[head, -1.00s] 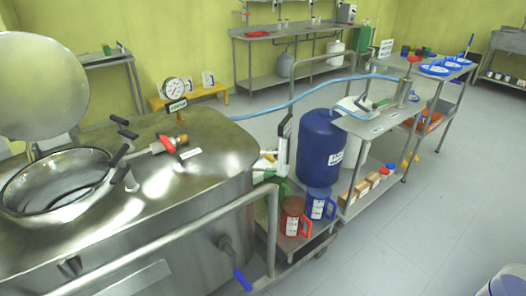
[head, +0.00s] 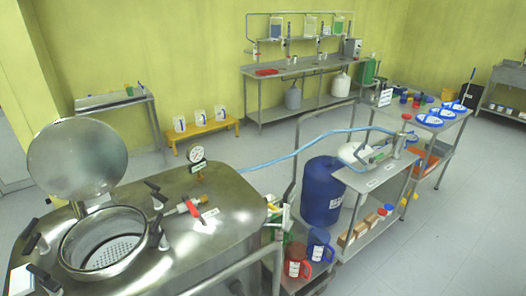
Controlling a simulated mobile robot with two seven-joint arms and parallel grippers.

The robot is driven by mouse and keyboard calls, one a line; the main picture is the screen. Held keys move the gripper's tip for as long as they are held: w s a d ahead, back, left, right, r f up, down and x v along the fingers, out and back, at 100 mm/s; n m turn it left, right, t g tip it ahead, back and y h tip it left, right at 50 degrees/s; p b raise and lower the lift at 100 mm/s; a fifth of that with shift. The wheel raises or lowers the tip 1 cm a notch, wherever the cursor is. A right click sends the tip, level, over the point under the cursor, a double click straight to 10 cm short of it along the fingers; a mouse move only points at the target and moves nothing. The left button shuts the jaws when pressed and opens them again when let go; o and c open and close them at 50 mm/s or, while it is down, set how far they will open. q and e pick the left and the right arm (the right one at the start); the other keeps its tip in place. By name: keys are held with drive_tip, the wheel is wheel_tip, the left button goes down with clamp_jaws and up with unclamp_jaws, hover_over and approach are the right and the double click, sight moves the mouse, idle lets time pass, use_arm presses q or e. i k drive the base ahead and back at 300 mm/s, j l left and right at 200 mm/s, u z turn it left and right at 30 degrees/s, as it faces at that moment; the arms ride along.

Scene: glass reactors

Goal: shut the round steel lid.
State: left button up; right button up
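The round steel lid (head: 78,158) stands open and upright at the back of the round opening on the steel vessel (head: 215,228). The opening's rim (head: 142,250) is uncovered, and a perforated plate (head: 112,250) shows inside. Several clamps with black handles (head: 154,190) stand around the rim, swung outward. Neither of my grippers is in view.
A red-handled valve (head: 192,207) and a pressure gauge (head: 197,154) stick up from the vessel top. A steel rail (head: 235,268) runs along its front right. A blue drum (head: 322,190) and a steel cart (head: 375,180) stand to the right. Grey floor (head: 430,240) is clear at the right.

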sight(77, 159)
drive_tip(key=k+j, duration=0.25)
drive_tip(key=j, duration=0.15)
drive_tip(key=k+j+z, duration=0.1)
drive_tip(key=k+j, duration=0.15)
drive_tip(key=j, duration=0.15)
drive_tip(key=k+j, duration=0.25)
drive_tip(key=j, duration=0.15)
drive_tip(key=k+j+z, duration=0.15)
drive_tip(key=j, duration=0.3)
drive_tip(key=k+j+z, duration=0.2)
drive_tip(key=k+j, duration=0.2)
drive_tip(key=k+j+z, duration=0.1)
drive_tip(key=j, duration=0.25)
drive_tip(key=k+j+z, duration=0.25)
drive_tip(key=j, duration=0.4)
drive_tip(key=k+j+z, duration=0.1)
drive_tip(key=j, duration=0.25)
drive_tip(key=k+j+z, duration=0.15)
drive_tip(key=j, duration=0.2)
drive_tip(key=j+z, duration=0.1)
drive_tip(key=j, duration=0.2)
drive_tip(key=j+z, duration=0.15)
drive_tip(key=j, duration=0.4)
drive_tip(key=k+j+z, duration=0.15)
drive_tip(key=j, duration=0.35)
drive_tip(key=j+z, duration=0.3)
drive_tip(key=j, duration=0.8)
drive_tip(key=j+z, duration=0.3)
drive_tip(key=j, duration=0.8)
